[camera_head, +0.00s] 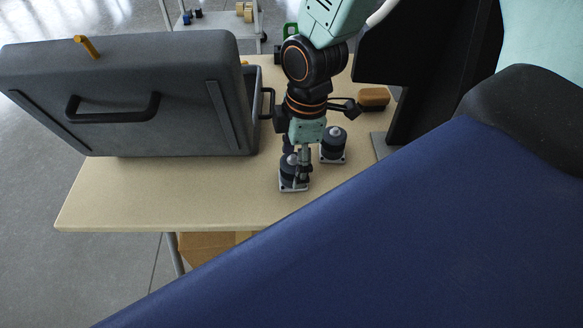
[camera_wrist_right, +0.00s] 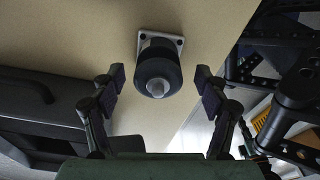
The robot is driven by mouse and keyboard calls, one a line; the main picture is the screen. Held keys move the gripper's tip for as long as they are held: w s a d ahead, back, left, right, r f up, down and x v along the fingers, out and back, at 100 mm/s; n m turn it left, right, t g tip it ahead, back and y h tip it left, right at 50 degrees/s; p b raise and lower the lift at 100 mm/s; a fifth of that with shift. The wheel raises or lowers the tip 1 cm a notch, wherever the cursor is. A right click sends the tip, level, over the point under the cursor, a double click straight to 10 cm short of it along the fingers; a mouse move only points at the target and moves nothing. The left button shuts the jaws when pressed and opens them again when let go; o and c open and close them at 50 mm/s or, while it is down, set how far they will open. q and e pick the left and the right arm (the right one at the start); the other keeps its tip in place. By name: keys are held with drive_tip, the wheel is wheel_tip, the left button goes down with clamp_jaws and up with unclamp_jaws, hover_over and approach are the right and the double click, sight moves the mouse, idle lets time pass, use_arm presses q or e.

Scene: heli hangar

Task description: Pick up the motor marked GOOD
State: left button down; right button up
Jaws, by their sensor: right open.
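Two dark, round motors on pale square bases stand upright on the wooden table (camera_head: 150,195). One motor (camera_head: 289,181) is nearer the table's front edge; the other motor (camera_head: 333,150) stands behind it to the right. My right gripper (camera_head: 301,172) points down at the nearer motor and partly covers it. In the right wrist view, one motor (camera_wrist_right: 157,68) with a pale tip lies between the spread fingers of my right gripper (camera_wrist_right: 162,88), with gaps on both sides. I cannot read a GOOD mark on either motor. My left gripper is not in view.
A large grey case (camera_head: 180,85) with a black handle stands on the table's left. A brown-topped block (camera_head: 374,98) lies at the back right, near a tall black panel (camera_head: 420,70). A cart (camera_head: 215,20) stands behind. The table's front left is clear.

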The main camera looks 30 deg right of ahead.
wheel_tip(320, 180, down, 2)
drive_tip(key=shift+w, duration=0.1)
drive_tip(key=shift+a+r, duration=0.15)
drive_tip(key=shift+r, duration=0.05)
drive_tip(key=shift+f, duration=0.15)
drive_tip(key=c, duration=0.9)
clamp_jaws()
